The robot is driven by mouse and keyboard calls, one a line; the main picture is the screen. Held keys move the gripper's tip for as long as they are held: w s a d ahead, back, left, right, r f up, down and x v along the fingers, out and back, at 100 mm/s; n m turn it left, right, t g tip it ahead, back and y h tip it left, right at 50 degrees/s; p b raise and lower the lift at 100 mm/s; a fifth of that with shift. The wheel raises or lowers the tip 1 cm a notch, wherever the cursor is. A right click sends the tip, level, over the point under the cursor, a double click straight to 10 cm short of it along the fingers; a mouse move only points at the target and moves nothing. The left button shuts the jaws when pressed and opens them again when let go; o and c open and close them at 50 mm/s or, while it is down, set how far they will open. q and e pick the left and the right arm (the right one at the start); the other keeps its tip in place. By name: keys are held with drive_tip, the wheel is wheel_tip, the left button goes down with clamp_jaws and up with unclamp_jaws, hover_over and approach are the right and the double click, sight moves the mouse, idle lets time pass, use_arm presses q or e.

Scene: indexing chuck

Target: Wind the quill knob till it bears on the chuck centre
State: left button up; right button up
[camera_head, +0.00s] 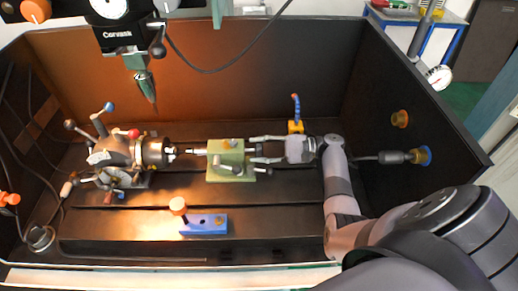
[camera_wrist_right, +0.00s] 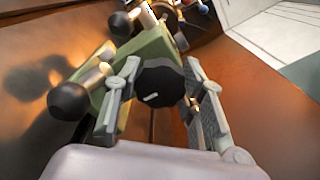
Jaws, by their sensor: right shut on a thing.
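The indexing chuck (camera_head: 155,153) lies on its side on the dark machine bed, its face toward the right. The green tailstock (camera_head: 232,170) stands to its right. Its thin quill (camera_head: 197,152) points left at the chuck centre; a small gap seems to show, but it is too small to be sure. My right gripper (camera_head: 257,150) reaches in from the right behind the tailstock. In the right wrist view, its two fingers (camera_wrist_right: 160,95) are shut on the black quill knob (camera_wrist_right: 165,75), which has a white mark. My left gripper is not in view.
A blue block with an orange knob (camera_head: 204,225) sits on the front of the bed. A blue-tipped orange fixture (camera_head: 296,125) stands behind my right gripper. The spindle head with a green-bodied tool (camera_head: 143,80) hangs above the chuck. Dark enclosure walls surround the bed.

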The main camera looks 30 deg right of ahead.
drive_tip(key=m+p, duration=0.3)
drive_tip(key=shift+r, duration=0.25)
drive_tip(key=m+p, duration=0.2)
drive_tip(key=m, duration=0.1)
drive_tip(key=shift+m, duration=0.3)
drive_tip(key=m+p, duration=0.3)
drive_tip(key=m, duration=0.1)
drive_tip(key=shift+f+m, duration=0.1)
drive_tip(key=shift+m, duration=0.2)
drive_tip(key=m+p, duration=0.1)
drive_tip(key=m, duration=0.3)
drive_tip(key=shift+m, duration=0.3)
drive_tip(key=m+p, duration=0.1)
drive_tip(key=m, duration=0.3)
drive_tip(key=shift+f, duration=0.1)
drive_tip(key=shift+m, duration=0.8)
drive_tip(key=shift+m, duration=1)
